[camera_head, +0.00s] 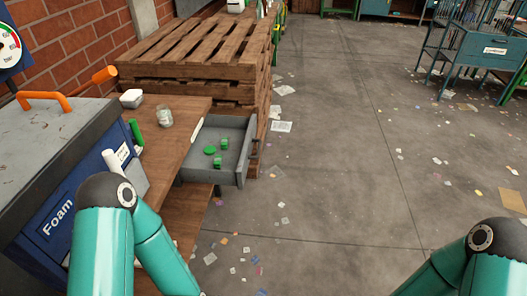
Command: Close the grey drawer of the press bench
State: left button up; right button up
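The grey drawer (233,169) sticks out to the right from under the wooden bench top (176,141), so it stands open. A few small green items (221,152) lie inside it. A handle (254,153) is on its right-hand front. My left arm comes in at the lower left and my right arm at the lower right. Only teal upper links and dark joints of both arms show. Neither gripper is in the picture.
A glass jar (165,116) and a white box (131,98) stand on the bench. Stacked wooden pallets (195,55) are behind the drawer. The floor right of the drawer is open, with scattered paper scraps. A teal cage cart (487,50) stands far right.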

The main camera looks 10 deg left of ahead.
aim_at(197, 167)
jog(key=z, duration=0.15)
jog(key=i, duration=0.85)
jog(key=u, duration=0.85)
jog(key=k, duration=0.55)
jog(key=z, duration=0.45)
jog(key=i, duration=1.3)
jog(key=u, duration=0.4)
